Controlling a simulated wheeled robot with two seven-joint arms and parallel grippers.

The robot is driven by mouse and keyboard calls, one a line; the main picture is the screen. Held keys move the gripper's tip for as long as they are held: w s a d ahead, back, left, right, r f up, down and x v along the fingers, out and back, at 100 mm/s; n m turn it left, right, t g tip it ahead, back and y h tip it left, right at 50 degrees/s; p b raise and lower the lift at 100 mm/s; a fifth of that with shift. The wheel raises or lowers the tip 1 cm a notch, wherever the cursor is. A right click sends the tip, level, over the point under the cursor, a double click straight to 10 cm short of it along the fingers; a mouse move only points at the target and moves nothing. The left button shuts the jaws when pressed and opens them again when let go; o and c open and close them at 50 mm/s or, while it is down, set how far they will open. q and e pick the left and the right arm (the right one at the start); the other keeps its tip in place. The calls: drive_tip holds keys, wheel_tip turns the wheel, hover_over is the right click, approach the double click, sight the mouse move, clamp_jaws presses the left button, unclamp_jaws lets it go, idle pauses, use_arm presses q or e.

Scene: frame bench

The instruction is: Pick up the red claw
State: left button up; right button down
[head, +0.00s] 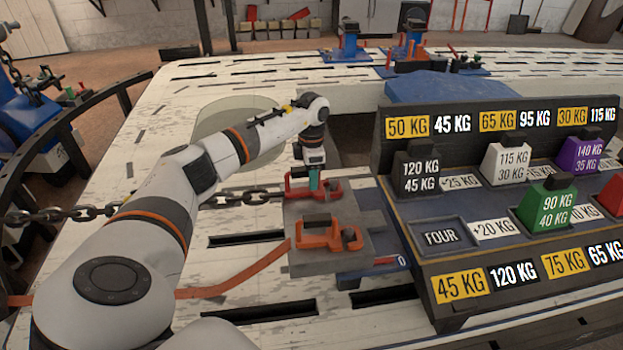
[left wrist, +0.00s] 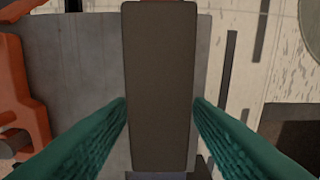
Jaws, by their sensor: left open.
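The red claw (head: 333,187) lies on a grey block (head: 300,262) in the head view, partly hidden by my left gripper (head: 313,180). The gripper points down over it with teal fingertips. In the left wrist view the teal fingers (left wrist: 160,125) are apart, one on each side of a dark grey-brown bar (left wrist: 160,80) with a thin red strip at its top edge. I cannot tell whether the fingers touch the bar. My right gripper is not in view.
An orange claw (head: 328,236) lies nearer on the same block; it also shows at the left of the left wrist view (left wrist: 20,95). A weight rack (head: 468,262) stands close on the right. A chain (head: 245,198) and orange strap (head: 235,282) run left across the slotted table (head: 140,222).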

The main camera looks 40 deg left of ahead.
use_arm(q)
drive_tip(key=shift+f, duration=0.15)
clamp_jaws()
drive_tip(key=shift+w, duration=0.1)
